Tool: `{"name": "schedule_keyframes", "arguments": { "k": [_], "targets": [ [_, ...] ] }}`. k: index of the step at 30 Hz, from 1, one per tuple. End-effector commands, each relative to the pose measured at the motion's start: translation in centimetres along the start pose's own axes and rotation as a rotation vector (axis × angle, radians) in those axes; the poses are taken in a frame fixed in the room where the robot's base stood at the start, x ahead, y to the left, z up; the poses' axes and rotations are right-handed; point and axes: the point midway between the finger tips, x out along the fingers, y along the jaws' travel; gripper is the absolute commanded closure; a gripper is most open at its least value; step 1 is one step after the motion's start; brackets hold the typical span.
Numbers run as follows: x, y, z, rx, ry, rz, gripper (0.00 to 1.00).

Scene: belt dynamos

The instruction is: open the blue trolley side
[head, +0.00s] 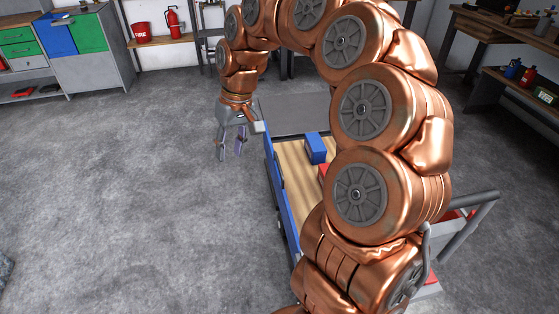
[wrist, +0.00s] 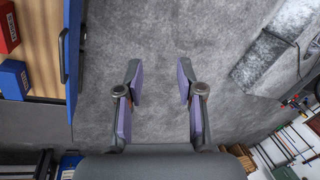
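The trolley has a wooden bed (head: 292,165) and a long blue side (head: 282,192) along its left edge. The blue side looks upright; in the wrist view it is a thin blue strip (wrist: 75,30) at the left with a dark handle (wrist: 63,56) on it. My gripper (head: 231,152) hangs outside the trolley, left of the blue side near its far end. In the wrist view my gripper (wrist: 160,78) has its fingers apart with only floor between them, clear of the side. My arm hides much of the trolley's right part.
A blue box (head: 315,148) and a partly hidden red box (head: 323,172) lie in the trolley. Grey floor (head: 130,190) left of the trolley is free. A cabinet (head: 85,50) and a fire extinguisher (head: 173,20) stand far back; workbenches (head: 490,25) stand at the right.

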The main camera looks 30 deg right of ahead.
Motion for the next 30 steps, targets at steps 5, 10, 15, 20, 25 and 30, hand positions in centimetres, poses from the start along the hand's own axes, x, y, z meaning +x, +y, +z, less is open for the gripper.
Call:
{"name": "schedule_keyframes", "arguments": {
  "k": [5,10,15,20,25,30],
  "targets": [
    [2.0,5.7,-4.7,0.098,0.031,-0.020,0.63],
    [4.3,12.4,-7.6,0.212,0.051,-0.016,0.63],
    [6.5,19.0,-8.5,0.327,0.057,0.007,0.63],
    [7.8,23.0,-8.4,0.398,0.058,0.028,0.63],
    [8.3,24.6,-8.2,0.427,0.060,0.039,0.63],
    [9.2,24.7,-8.3,0.427,0.060,0.040,0.63]
  ]
}}
